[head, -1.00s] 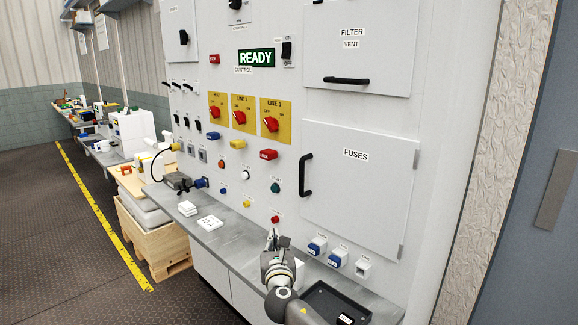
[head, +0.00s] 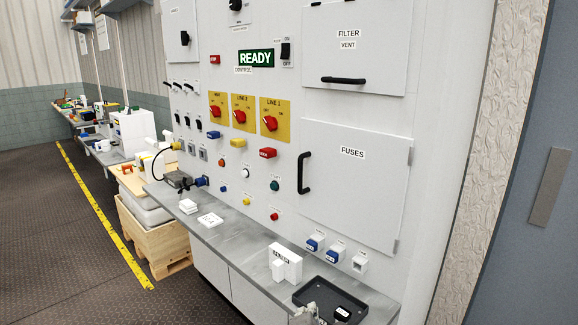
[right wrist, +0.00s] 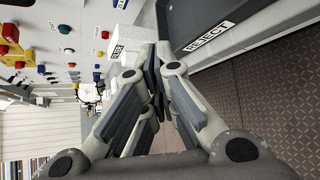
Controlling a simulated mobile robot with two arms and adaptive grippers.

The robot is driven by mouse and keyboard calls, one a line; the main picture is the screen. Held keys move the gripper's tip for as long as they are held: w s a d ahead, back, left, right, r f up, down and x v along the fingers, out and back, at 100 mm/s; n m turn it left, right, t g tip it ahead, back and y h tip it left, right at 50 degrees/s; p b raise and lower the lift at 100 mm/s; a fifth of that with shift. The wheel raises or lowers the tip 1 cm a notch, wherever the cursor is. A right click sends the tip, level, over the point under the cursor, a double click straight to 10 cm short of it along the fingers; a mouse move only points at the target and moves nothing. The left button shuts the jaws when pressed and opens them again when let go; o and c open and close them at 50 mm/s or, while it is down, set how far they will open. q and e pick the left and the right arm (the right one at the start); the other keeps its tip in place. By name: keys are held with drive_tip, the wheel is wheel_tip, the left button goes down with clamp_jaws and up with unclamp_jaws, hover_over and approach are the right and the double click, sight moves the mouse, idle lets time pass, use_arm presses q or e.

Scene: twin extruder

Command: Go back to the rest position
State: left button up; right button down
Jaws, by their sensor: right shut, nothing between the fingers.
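My right gripper (head: 304,315) shows only in part at the bottom edge of the head view, beside the black tray and below the white labelled block. In the right wrist view its fingers (right wrist: 154,68) are closed together with nothing between them. My left gripper is not in view. The white control cabinet (head: 250,160) stands in front, with its green READY sign (head: 256,58) and its FUSES door (head: 352,190) closed.
A grey shelf (head: 235,238) runs along the cabinet's foot. It bears a white labelled block (head: 287,262), a black tray (head: 312,287) with a small dark item (head: 342,314), and white tiles (head: 210,220). A wooden crate (head: 158,243) stands on the floor at left.

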drive_tip(key=s+d+f+m+g, duration=0.2)
drive_tip(key=s+d+f+m, duration=0.15)
drive_tip(key=s, duration=0.35)
drive_tip(key=s+d+f+m+g, duration=0.25)
drive_tip(key=s+d+m, duration=0.2)
drive_tip(key=s, duration=0.25)
drive_tip(key=s+d+f+m+g, duration=0.25)
drive_tip(key=s+f+m, duration=0.2)
drive_tip(key=s, duration=0.25)
drive_tip(key=s+d+r+m+g+y, duration=0.1)
drive_tip(key=s+d+r+m+g, duration=0.2)
drive_tip(key=s, duration=0.7)
drive_tip(key=s+d+r+m, duration=0.1)
drive_tip(key=s+d+m, duration=0.2)
drive_tip(key=s+m, duration=0.45)
drive_tip(key=s+f+n+g, duration=0.1)
drive_tip(key=s+f+n, duration=0.15)
drive_tip(key=f, duration=2.55)
drive_tip(key=s+d+f+g, duration=0.1)
drive_tip(key=s+d+f, duration=0.1)
drive_tip(key=s+f, duration=1.3)
drive_tip(key=shift+s+d, duration=0.15)
drive_tip(key=shift+s, duration=0.9)
